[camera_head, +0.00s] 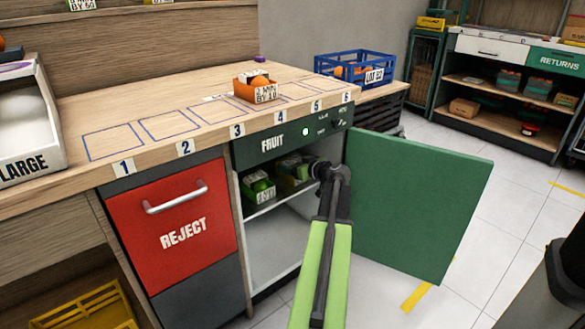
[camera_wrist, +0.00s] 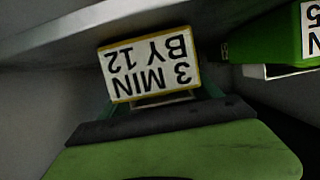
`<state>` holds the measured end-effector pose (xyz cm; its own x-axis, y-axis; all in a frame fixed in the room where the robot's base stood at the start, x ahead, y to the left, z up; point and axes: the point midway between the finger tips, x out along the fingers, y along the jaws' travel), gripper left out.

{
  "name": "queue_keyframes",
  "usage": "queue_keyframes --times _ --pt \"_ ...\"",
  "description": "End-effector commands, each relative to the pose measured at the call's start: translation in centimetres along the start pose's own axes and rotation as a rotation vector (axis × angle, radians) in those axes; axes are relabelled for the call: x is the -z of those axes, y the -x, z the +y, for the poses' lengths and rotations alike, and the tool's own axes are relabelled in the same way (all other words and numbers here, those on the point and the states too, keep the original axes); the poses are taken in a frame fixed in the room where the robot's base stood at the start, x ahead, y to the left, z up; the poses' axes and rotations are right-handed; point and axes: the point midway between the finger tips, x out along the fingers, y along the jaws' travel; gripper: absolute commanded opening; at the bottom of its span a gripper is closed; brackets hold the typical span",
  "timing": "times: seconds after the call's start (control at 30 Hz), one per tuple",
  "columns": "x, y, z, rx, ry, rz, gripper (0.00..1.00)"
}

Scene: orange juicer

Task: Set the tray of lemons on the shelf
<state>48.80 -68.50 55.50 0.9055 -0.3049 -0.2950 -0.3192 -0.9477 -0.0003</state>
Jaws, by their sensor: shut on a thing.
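My gripper (camera_head: 318,170) reaches into the open fruit cabinet and is shut on a dark green tray (camera_head: 290,180), just inside the opening. In the wrist view, a yellow-edged card reading "3 MIN BY 12" (camera_wrist: 150,65) appears upside down on the held tray's front. The tray's contents are too dark to make out, so I cannot tell whether they are lemons. The cabinet shelf (camera_head: 262,208) lies at the tray's level. Whether the tray rests on it is hidden.
A bright green tray of green fruit (camera_head: 259,190) stands left of the held tray; a bright green tray (camera_wrist: 270,40) shows in the wrist view. The open green door (camera_head: 415,200) stands right of my arm. An orange tray (camera_head: 255,90) is on the counter. The lower cabinet is empty.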

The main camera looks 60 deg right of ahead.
Motion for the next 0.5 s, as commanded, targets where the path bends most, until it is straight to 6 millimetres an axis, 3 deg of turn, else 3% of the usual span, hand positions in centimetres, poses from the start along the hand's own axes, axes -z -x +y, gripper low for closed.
queue_keyframes --times 0.1,0.13,0.3,0.5 --pt "-0.39 -0.14 -0.02 0.0 0.0 0.0 0.15" --pt "-0.38 -0.13 -0.03 0.0 0.0 0.0 0.74" --pt "-0.25 -0.11 -0.05 0.001 0.0 0.0 0.94" --pt "-0.24 -0.13 -0.07 0.001 0.0 0.0 0.94"
